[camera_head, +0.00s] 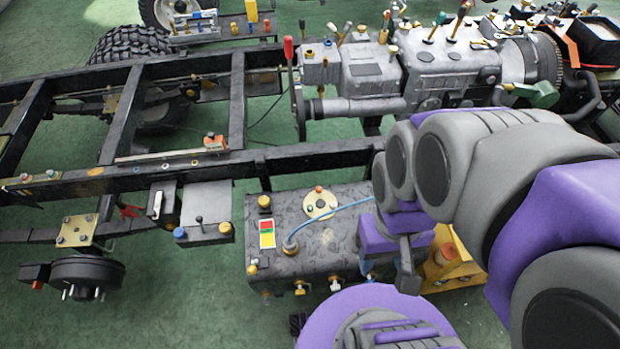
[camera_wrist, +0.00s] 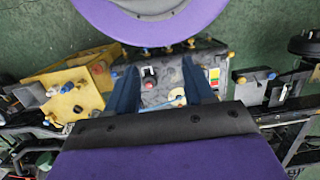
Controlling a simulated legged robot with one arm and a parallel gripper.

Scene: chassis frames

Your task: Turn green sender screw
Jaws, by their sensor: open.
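A dark tank (camera_head: 345,250) lies below the frame rail in the head view. On its top is a cream round sender plate (camera_head: 322,207) with small coloured screws around its edge. A red screw head (camera_head: 319,189) stands at its far edge. A small greenish screw (camera_head: 310,209) seems to sit on its left side, too small to be sure. My gripper (camera_head: 404,282) hangs at the tank's right end, apart from the plate. In the wrist view my gripper (camera_wrist: 158,72) is open and empty, its two dark blue fingers spread with the tank behind them.
A blue hose (camera_head: 345,212) runs from a fitting on the tank towards my arm. A yellow box (camera_head: 455,262) stands right of the tank; it also shows in the wrist view (camera_wrist: 60,95). The black chassis rail (camera_head: 310,158) and the grey engine (camera_head: 400,75) lie behind.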

